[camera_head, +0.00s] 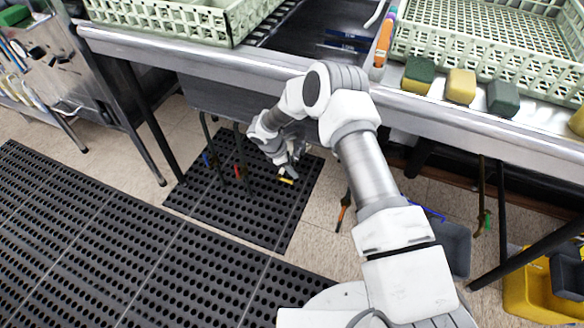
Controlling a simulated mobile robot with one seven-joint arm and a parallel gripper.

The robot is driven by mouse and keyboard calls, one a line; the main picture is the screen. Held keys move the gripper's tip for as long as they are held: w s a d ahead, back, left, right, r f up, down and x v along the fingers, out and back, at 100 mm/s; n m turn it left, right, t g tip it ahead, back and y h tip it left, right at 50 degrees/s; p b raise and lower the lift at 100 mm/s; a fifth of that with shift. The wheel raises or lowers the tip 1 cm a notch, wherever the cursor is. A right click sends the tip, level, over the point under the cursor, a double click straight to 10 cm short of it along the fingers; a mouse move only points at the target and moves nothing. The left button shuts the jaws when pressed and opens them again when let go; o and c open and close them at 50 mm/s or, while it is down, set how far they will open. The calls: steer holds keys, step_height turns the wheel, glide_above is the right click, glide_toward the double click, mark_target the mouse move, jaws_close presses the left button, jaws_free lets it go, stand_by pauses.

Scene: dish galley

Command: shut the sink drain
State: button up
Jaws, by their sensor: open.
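The sink (318,38) is a dark basin set in the steel counter, and its grey underside (215,100) hangs below the front edge. Dark rods or pipes come down under the counter, with a blue-marked part (206,160), a red-marked part (238,172) and an orange handle (343,212). I cannot tell which of them works the drain. My gripper (286,171) is open, low under the counter edge. A small yellow piece (287,181) shows right at its fingertips; whether they touch it I cannot tell. The drain opening is not visible.
Pale green racks (480,40) stand on the counter (190,49), with green and yellow sponges (461,86) along its edge. Black perforated mats (100,240) cover the floor. A yellow bucket (528,295), a grey bin (455,245) and table legs stand at the right.

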jaws_close()
stand_by(1.4)
